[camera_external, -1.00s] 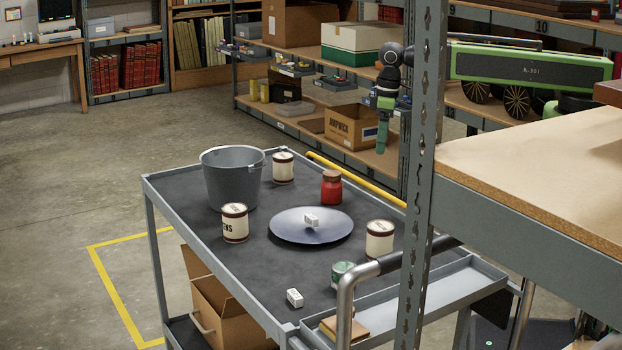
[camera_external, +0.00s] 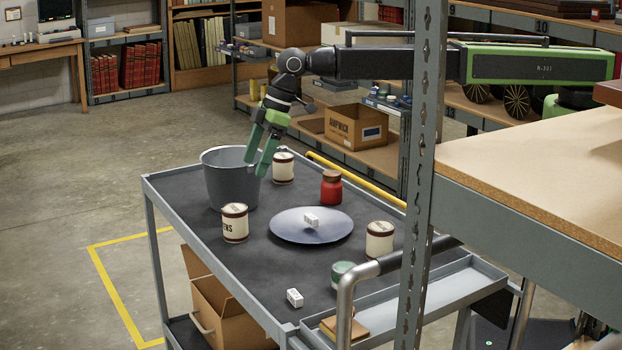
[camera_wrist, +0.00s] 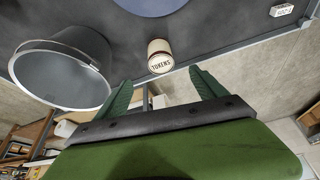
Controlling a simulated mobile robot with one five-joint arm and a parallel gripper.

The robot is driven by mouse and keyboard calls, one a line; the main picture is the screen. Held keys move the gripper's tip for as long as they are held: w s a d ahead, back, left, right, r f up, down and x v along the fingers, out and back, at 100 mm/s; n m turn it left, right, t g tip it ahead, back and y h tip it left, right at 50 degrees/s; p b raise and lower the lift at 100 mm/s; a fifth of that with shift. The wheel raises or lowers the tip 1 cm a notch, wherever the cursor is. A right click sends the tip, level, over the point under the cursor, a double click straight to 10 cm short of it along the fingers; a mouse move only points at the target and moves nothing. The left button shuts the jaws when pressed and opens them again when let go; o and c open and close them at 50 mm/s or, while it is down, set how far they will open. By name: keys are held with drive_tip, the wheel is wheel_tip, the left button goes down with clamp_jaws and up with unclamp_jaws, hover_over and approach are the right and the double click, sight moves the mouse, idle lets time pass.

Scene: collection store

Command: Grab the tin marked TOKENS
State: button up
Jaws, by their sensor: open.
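The tin marked TOKENS, cream with dark bands, stands upright on the cart's dark top. In the external view only the letters "ENS" show on this tin (camera_external: 235,226); in the wrist view the full word shows on the tin (camera_wrist: 160,60). My gripper (camera_external: 257,172) is open and empty, pointing down above the cart near the bucket's right rim. It is higher than the tin and apart from it. In the wrist view the tin appears ahead, between the lines of my gripper's two green fingers (camera_wrist: 160,82).
A grey bucket (camera_external: 225,184) stands close behind the tin, left of my fingers. Similar tins (camera_external: 283,170) (camera_external: 379,241), a red jar (camera_external: 331,190), a blue plate (camera_external: 290,235) bearing a white block, a green tin (camera_external: 343,270) and another white block (camera_external: 294,298) share the cart.

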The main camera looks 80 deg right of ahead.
sight(235, 220)
drive_tip(key=b+x, duration=1.4)
drive_tip(key=x, duration=0.2)
drive_tip(key=shift+f, duration=0.4)
drive_tip(key=shift+s+r, duration=0.1)
drive_tip(key=shift+r, duration=0.1)
drive_tip(key=shift+c, duration=0.4)
clamp_jaws()
